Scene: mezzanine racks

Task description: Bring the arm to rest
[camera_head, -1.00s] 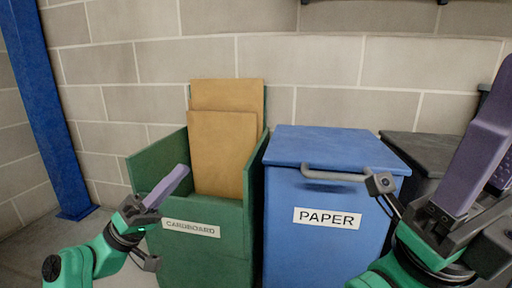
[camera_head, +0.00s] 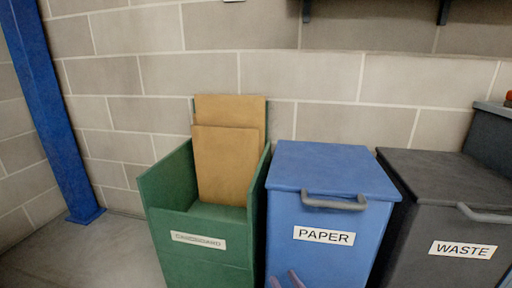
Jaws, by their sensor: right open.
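My right gripper (camera_head: 284,280) shows only as two purple fingertips at the bottom edge. They are apart, with nothing seen between them, in front of the lower part of the blue PAPER bin (camera_head: 328,261). The rest of that gripper and its arm is below the picture. My left gripper is not in view.
The green CARDBOARD bin (camera_head: 176,263), left of the blue bin, holds brown cardboard sheets (camera_head: 226,165). A dark grey WASTE bin (camera_head: 425,214) stands on the right. A blue post (camera_head: 48,115) rises at the left. The floor (camera_head: 90,262) left of the bins is clear.

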